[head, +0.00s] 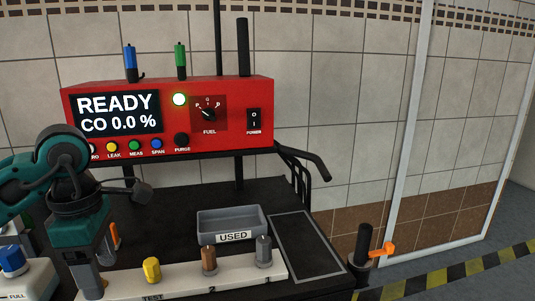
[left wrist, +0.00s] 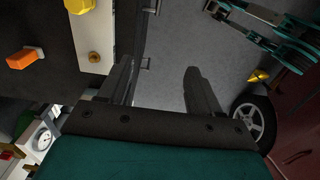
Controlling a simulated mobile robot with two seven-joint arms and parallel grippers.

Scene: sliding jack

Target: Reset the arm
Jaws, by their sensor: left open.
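My left gripper (head: 92,288) hangs down at the lower left of the head view, at the left end of the white labelled strip (head: 190,278). In the left wrist view, the two dark fingers of the left gripper (left wrist: 160,80) are apart, with only grey floor visible between them. They are open and empty. The strip also shows there (left wrist: 98,35), just left of the fingers. A yellow fitting (head: 152,270), a brown fitting (head: 209,260) and a grey fitting (head: 264,251) stand upright on the strip. My right gripper cannot be made out.
A red analyzer (head: 262,95) reading READY, CO 0.0 %, stands behind the black cart top. A grey USED tray (head: 232,215) sits behind the strip. A dark post (head: 363,243) has an orange lever (head: 381,251). A car wheel (left wrist: 252,122) shows in the wrist view.

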